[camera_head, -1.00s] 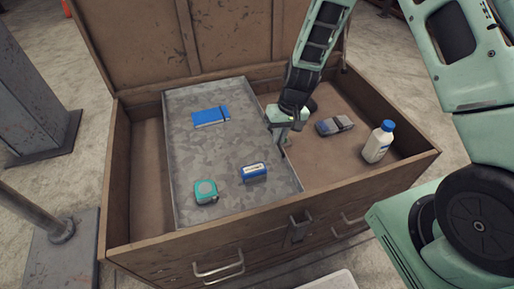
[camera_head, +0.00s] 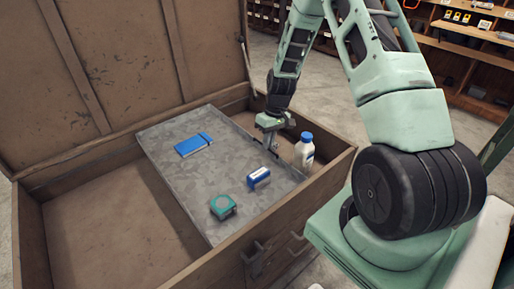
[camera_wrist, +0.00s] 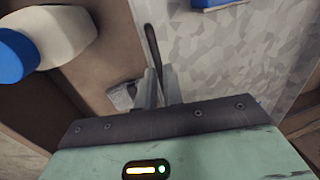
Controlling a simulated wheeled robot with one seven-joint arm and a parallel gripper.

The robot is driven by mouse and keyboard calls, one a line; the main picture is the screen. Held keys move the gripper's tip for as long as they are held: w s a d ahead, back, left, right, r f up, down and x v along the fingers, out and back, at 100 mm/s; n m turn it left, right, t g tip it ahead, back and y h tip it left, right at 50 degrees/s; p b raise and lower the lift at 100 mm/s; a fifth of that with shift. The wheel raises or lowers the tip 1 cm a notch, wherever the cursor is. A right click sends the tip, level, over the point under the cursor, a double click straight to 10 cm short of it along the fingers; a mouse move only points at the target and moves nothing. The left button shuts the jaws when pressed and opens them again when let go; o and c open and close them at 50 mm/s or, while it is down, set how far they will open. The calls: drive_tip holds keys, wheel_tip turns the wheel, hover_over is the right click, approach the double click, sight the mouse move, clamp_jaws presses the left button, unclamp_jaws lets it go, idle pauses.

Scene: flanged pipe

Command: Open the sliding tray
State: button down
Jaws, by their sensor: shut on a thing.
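The sliding tray (camera_head: 222,165) is a flat grey mottled metal tray inside the open wooden chest (camera_head: 95,225), now over its right part. The chest's left part is uncovered down to the brown floor. My gripper (camera_head: 268,141) points down at the tray's right edge. In the wrist view my gripper (camera_wrist: 160,80) is shut around a thin dark handle (camera_wrist: 153,42) along the edge of the tray (camera_wrist: 245,55). The exact contact is partly hidden by the fingers.
On the tray lie a blue case (camera_head: 193,145), a blue-and-white box (camera_head: 259,178) and a teal tape measure (camera_head: 223,206). A white bottle with blue cap (camera_head: 304,150) stands in the chest's narrow right part, close to the tray. Shelves (camera_head: 470,50) stand behind.

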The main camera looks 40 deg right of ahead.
drive_tip(key=shift+d, duration=0.75)
drive_tip(key=c, duration=1.5)
unclamp_jaws()
drive_tip(key=shift+r, duration=0.1)
drive_tip(key=d+r, duration=0.1)
drive_tip(key=r, duration=0.4)
drive_tip(key=d+r, duration=0.1)
drive_tip(key=r, duration=0.5)
drive_tip(key=d+r, duration=0.1)
drive_tip(key=r, duration=0.5)
drive_tip(key=shift+d, duration=0.15)
